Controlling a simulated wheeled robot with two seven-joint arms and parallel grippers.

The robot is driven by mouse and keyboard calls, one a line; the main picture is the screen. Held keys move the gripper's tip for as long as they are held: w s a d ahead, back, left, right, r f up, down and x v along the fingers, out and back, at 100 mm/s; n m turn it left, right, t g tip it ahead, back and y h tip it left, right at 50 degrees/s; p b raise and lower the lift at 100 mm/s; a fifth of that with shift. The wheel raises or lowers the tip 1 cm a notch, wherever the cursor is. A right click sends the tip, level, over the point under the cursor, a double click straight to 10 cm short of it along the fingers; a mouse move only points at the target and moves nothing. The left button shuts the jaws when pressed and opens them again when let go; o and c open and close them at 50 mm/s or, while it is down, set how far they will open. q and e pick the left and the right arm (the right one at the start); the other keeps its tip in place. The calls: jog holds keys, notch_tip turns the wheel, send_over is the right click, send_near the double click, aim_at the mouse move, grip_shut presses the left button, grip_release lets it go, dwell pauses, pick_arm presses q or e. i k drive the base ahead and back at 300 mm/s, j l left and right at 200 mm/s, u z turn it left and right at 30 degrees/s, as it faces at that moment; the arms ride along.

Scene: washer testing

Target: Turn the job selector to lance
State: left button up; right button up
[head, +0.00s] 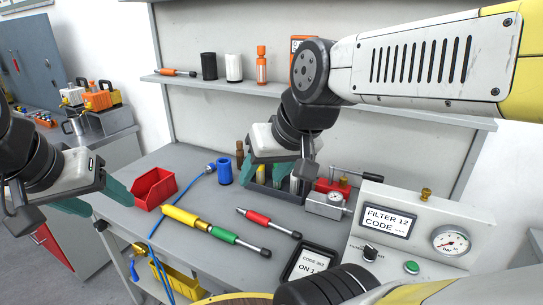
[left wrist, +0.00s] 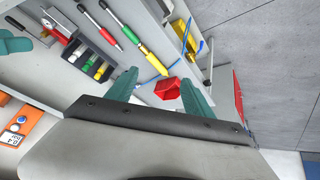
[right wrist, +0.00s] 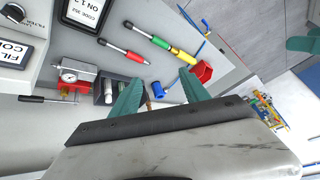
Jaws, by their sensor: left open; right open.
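The job selector looks to be the black knob (head: 370,253) on the front of the light grey control panel (head: 440,222), below a display (head: 387,221) reading "FILTER 12 CODE". The knob also shows at the top left of the right wrist view (right wrist: 14,12). My right gripper (head: 278,176) is open and empty above the back of the bench, left of and apart from the panel. My left gripper (head: 95,198) is open and empty at the bench's left edge, far from the knob.
A green button (head: 411,267) and a pressure gauge (head: 451,241) sit beside the knob. A black-framed tablet (head: 312,264) lies left of the panel. Lances (head: 268,222), a red bin (head: 154,188) and a blue spool (head: 224,171) lie on the bench. A shelf (head: 340,102) runs behind.

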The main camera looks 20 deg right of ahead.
aim_at(371, 253)
jog(key=z, duration=2.15)
